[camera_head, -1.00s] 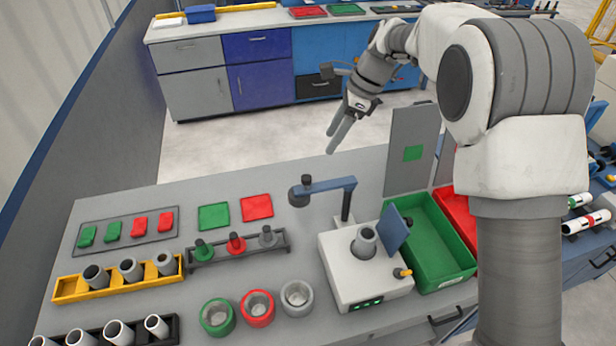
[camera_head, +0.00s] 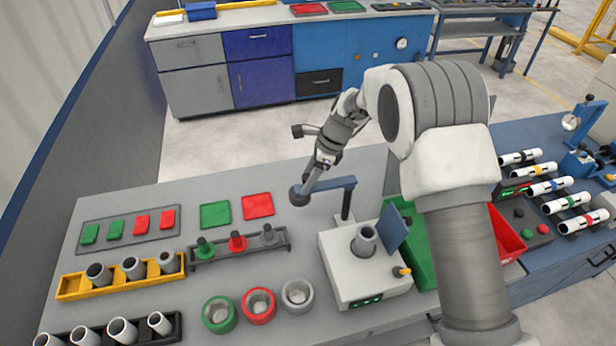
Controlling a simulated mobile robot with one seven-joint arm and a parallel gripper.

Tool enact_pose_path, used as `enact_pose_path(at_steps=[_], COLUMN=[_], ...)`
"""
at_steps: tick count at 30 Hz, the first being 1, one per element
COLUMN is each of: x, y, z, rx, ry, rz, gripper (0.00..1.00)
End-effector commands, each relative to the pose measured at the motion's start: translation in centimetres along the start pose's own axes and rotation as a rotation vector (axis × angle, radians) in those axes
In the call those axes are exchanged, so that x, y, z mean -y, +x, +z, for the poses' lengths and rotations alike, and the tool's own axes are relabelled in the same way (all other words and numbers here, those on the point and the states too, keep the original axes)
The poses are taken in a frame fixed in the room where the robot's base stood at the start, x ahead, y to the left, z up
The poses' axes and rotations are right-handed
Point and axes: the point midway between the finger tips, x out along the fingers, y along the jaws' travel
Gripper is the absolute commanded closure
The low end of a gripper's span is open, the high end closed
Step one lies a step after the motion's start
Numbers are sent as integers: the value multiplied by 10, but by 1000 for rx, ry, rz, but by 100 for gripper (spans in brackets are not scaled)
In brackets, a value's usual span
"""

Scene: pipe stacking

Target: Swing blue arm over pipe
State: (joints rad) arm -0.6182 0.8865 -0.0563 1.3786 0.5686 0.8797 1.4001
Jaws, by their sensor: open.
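The blue arm (camera_head: 336,186) sits on a dark upright post at the back of the white machine (camera_head: 338,262). It points left, away from the grey pipe (camera_head: 364,242) that stands upright in the machine. The arm's free end carries a dark round head (camera_head: 299,196). My gripper (camera_head: 309,187) is open, pointing down, right at that head and the left end of the blue arm. Its fingers overlap the head in the picture, and I cannot tell if they touch it. A blue flap (camera_head: 393,228) stands tilted at the right of the pipe.
A green bin (camera_head: 416,255) and a red bin (camera_head: 505,238) stand right of the machine, partly behind my arm. Green, red and grey rings (camera_head: 258,308) and racks of pegs and pipes (camera_head: 120,280) fill the left. The tabletop behind the blue arm is clear.

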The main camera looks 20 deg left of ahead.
Motion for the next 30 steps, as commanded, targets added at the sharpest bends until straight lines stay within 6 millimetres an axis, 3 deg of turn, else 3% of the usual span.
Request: enact_pose_path(at_steps=[5,15,30], x=[0,0,0], y=[0,0,-1], z=[0,0,0], rx=[0,0,0], ry=[0,0,0], rz=[0,0,0], gripper=[39,100,100])
